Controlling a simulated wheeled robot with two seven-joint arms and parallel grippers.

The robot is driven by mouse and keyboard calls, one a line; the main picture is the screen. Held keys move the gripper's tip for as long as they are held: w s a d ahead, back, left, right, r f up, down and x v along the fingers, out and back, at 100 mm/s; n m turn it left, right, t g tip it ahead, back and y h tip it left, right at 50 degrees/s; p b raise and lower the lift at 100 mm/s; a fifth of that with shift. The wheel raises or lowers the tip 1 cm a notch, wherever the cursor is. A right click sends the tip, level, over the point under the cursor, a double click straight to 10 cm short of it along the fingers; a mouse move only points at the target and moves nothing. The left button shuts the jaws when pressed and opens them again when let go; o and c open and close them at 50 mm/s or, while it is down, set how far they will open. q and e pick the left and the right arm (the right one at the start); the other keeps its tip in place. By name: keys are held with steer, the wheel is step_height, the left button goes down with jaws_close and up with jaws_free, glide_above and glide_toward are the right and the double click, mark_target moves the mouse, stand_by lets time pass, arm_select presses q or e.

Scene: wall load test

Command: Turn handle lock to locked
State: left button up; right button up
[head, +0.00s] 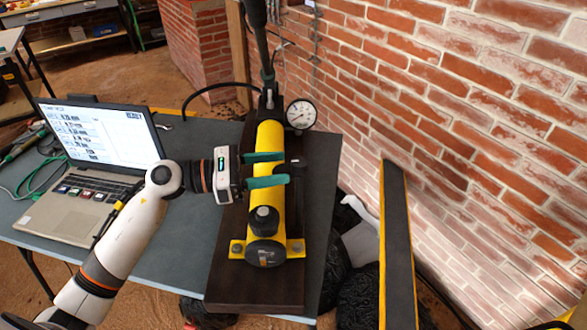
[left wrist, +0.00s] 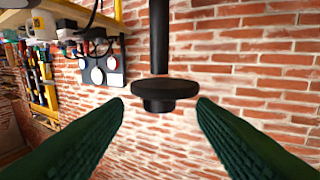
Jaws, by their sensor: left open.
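A yellow hand pump (head: 268,190) lies on a dark board, with a round pressure gauge (head: 301,114) at its far end. A dark pump handle (head: 258,30) rises beyond it. A small black knob (head: 297,165) sits by the pump's right side; I cannot tell for sure that it is the handle lock. My left gripper (head: 284,168) reaches across the pump from the left, its green fingers open and apart. In the left wrist view, a black disc-shaped knob on a stem (left wrist: 165,90) shows between and beyond the fingertips, apparently not touched. My right gripper is not in view.
An open laptop (head: 95,150) stands on the grey table to the left. A brick wall (head: 470,120) rises on the right. A dark yellow-edged beam (head: 396,240) stands upright right of the table. A black cap (head: 264,219) sits on the pump's near end.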

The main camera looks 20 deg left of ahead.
arm_select(q)
steer(key=b+v, duration=0.1)
steer(key=v, duration=0.5)
steer(key=shift+a, duration=0.25)
steer(key=shift+s, duration=0.15)
